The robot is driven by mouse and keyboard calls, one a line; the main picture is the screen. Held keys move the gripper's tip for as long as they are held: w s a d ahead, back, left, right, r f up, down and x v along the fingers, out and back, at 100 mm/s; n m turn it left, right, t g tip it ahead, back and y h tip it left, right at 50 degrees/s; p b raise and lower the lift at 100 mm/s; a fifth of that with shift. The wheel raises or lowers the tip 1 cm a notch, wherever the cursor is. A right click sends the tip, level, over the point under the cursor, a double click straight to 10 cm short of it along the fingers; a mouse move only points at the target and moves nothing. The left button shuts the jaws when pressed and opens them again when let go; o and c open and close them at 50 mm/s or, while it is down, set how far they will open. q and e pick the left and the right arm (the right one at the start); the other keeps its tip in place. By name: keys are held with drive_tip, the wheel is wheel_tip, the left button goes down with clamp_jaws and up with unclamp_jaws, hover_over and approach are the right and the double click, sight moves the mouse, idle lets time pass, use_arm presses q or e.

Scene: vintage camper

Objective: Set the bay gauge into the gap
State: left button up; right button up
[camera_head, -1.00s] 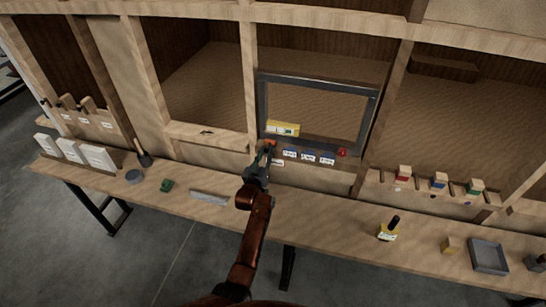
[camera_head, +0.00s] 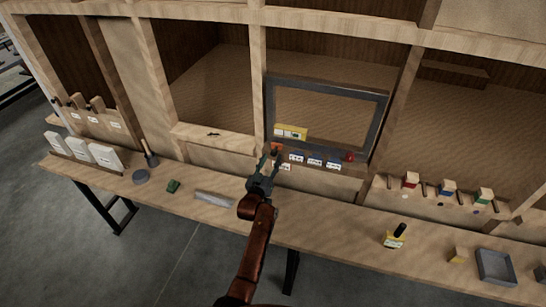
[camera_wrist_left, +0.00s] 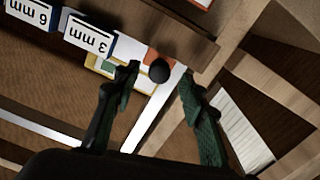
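An orange piece (camera_head: 276,148) stands at the left end of the ledge, below the dark window frame (camera_head: 328,84) and by the upright post. In the left wrist view it is an orange patch with a round dark knob (camera_wrist_left: 160,71); it looks like the bay gauge, but I cannot be sure. My left gripper (camera_head: 269,160) is just below it. In the left wrist view the gripper (camera_wrist_left: 158,82) is open, its fingers on either side of the knob, with room on the right. How the piece sits in the gap is hidden. My right gripper is out of view.
Blue-labelled blocks (camera_head: 315,161) stand right of the orange piece; one reads 3 mm (camera_wrist_left: 89,36). A yellow level (camera_head: 290,132) rests on the frame's lower edge, and a red knob (camera_head: 350,157) sits further right. A grey bar (camera_head: 214,199) lies on the bench.

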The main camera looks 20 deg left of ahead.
use_arm(q)
drive_tip(key=shift+s+d, duration=0.15)
drive_tip(key=shift+s, duration=2)
